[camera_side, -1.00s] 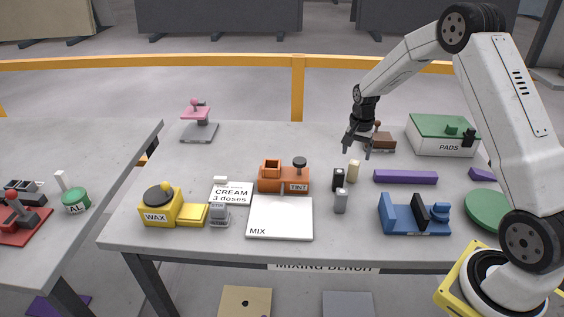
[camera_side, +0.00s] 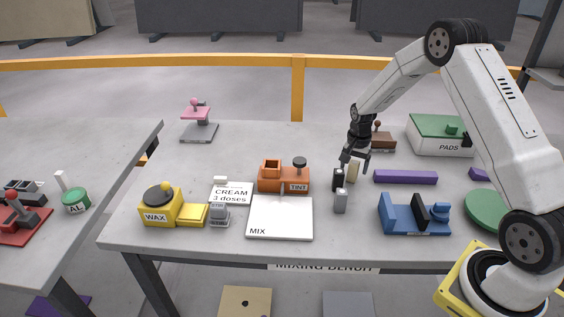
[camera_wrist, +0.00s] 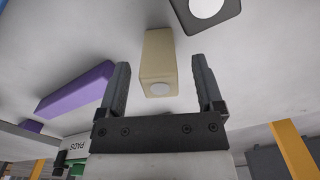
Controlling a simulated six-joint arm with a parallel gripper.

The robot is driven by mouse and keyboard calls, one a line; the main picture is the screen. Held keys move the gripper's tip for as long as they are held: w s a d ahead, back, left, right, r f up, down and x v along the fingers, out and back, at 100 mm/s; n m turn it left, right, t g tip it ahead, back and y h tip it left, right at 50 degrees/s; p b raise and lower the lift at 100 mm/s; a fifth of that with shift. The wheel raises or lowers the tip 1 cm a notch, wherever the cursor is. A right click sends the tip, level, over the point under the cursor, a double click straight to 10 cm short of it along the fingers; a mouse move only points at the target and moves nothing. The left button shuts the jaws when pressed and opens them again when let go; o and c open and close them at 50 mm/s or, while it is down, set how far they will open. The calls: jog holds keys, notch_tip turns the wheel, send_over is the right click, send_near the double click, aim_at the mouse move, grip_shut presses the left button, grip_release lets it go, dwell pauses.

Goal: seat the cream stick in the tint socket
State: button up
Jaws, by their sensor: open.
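The cream stick (camera_side: 353,171) stands upright on the slab, right of the black stick. In the wrist view the cream stick (camera_wrist: 160,65) shows a pale round spot on its end and lies between and just beyond the two fingertips. My gripper (camera_side: 354,164) is open and lowered at the cream stick, with its fingers on either side in the side view; in the wrist view the open gripper (camera_wrist: 162,75) holds nothing. The orange tint block (camera_side: 283,178), labelled TINT, stands left of the stick, with a square opening on its left part and a black knob on its right.
A black stick (camera_side: 338,180) and a grey stick (camera_side: 341,201) stand close beside the cream stick. A purple bar (camera_side: 405,177) and a blue holder (camera_side: 412,217) lie to the right. The white MIX plate (camera_side: 280,220) lies in front of the tint block. A brown block (camera_side: 383,142) is behind.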

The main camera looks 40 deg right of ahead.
grip_shut()
jog(key=shift+r, duration=0.2)
jog(key=shift+r, duration=0.9)
jog(key=s+a+r, duration=0.5)
jog(key=s+r, duration=0.6)
jog(key=s, duration=0.2)
dwell(0.4)
